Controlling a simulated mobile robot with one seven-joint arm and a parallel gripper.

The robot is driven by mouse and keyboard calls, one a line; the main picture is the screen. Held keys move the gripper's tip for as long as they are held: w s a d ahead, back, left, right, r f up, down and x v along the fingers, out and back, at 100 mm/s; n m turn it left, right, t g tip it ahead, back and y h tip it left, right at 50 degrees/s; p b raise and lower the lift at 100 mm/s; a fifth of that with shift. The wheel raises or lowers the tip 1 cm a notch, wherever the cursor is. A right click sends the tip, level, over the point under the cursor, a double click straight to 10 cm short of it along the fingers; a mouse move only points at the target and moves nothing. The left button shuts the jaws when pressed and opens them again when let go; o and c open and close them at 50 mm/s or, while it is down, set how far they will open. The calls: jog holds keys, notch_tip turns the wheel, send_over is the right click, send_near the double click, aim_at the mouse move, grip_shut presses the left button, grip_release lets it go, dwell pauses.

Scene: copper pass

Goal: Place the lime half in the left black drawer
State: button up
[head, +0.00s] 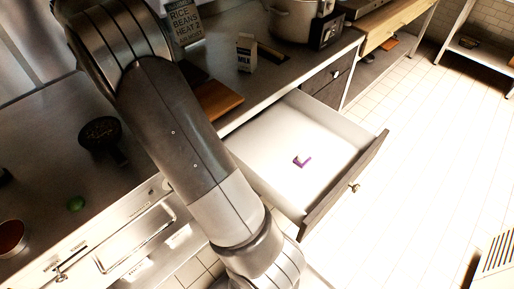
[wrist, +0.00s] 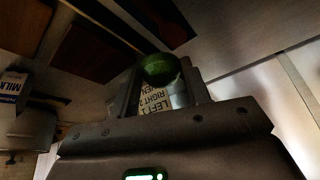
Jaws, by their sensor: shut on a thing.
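The green lime half (wrist: 162,68) sits between the two fingers of my gripper (wrist: 163,82) in the wrist view, rounded green skin showing. My gripper is shut on it. In the head view my arm reaches down to the bottom edge, and the gripper and held lime half are out of sight. A dark-fronted drawer (head: 317,204) with a brass knob stands pulled open, right of my arm. Its white inside holds a small purple L-shaped thing (head: 301,162). Part of the drawer's left side is hidden behind my arm.
Another green thing (head: 76,203) lies on the left counter near a dark round holder (head: 100,132). A milk carton (head: 246,53), a wooden board (head: 217,99) and a pot (head: 293,18) stand on the counter behind the drawer. Tiled floor to the right is clear.

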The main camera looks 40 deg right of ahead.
jog(key=s+d+r+m+g+h, duration=0.1)
jog(key=s+d+m+g+h, duration=0.1)
jog(key=s+d+m, duration=0.75)
jog(key=m+g+y, duration=0.5)
jog(key=m+g, duration=0.1)
jog(key=m, duration=1.8)
send_over(285, 184)
jog(key=w, duration=0.1)
jog(key=f, duration=0.1)
jog(key=shift+n, duration=0.25)
jog(key=f, duration=3.4)
jog(key=shift+w+d+f, duration=0.1)
jog(key=shift+w+d, duration=0.05)
jog(key=shift+d, duration=0.05)
jog(key=shift+f, duration=0.1)
